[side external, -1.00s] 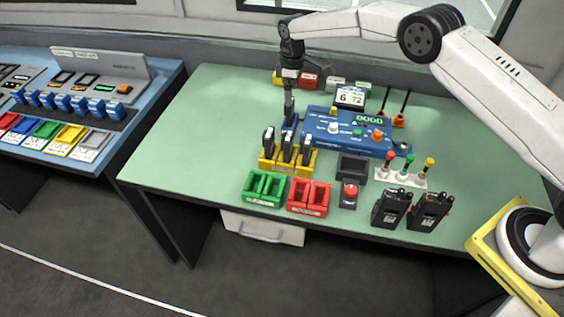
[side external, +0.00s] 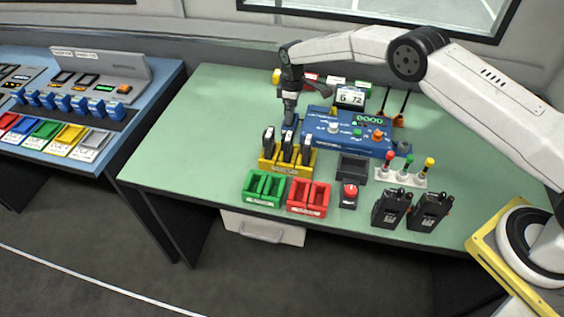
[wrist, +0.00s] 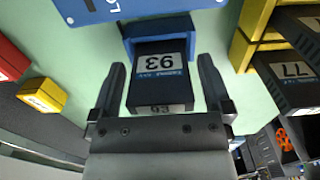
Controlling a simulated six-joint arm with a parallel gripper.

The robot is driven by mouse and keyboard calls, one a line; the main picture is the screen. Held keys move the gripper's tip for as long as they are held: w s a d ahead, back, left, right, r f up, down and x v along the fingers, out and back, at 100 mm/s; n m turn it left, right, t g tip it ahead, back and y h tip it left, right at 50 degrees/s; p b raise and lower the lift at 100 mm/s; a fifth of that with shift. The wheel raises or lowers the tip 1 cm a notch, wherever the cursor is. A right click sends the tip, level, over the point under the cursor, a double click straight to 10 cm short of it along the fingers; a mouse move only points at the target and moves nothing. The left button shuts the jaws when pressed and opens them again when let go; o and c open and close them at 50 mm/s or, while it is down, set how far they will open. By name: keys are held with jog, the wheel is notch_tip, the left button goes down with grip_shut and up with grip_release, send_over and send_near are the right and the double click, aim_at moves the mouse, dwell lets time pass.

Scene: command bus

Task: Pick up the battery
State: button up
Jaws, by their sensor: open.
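A black battery (wrist: 160,90) with a white label reading 93 sits in a blue holder (wrist: 129,48) in the wrist view. My gripper (wrist: 163,75) is open, with one finger on each side of the battery and a gap visible on both sides. In the side view my gripper (side external: 290,103) points down over the blue holder (side external: 291,122), and the battery there is largely hidden by the gripper. More batteries (side external: 287,147) stand in a yellow rack (side external: 286,165) just in front; one labelled 77 (wrist: 295,75) shows at right in the wrist view.
A blue console (side external: 345,133) with knobs stands close to the right. The green table is clear at left.

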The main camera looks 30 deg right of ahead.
jog(key=shift+c, duration=0.2)
dwell(0.3)
grip_shut()
jog(key=shift+r, duration=0.15)
jog(key=shift+r, duration=1.5)
jog(key=s+d+r, duration=0.1)
jog(key=s+r, duration=0.8)
jog(key=s, duration=0.5)
jog(key=shift+d+r, duration=0.15)
jog(key=shift+r, duration=0.15)
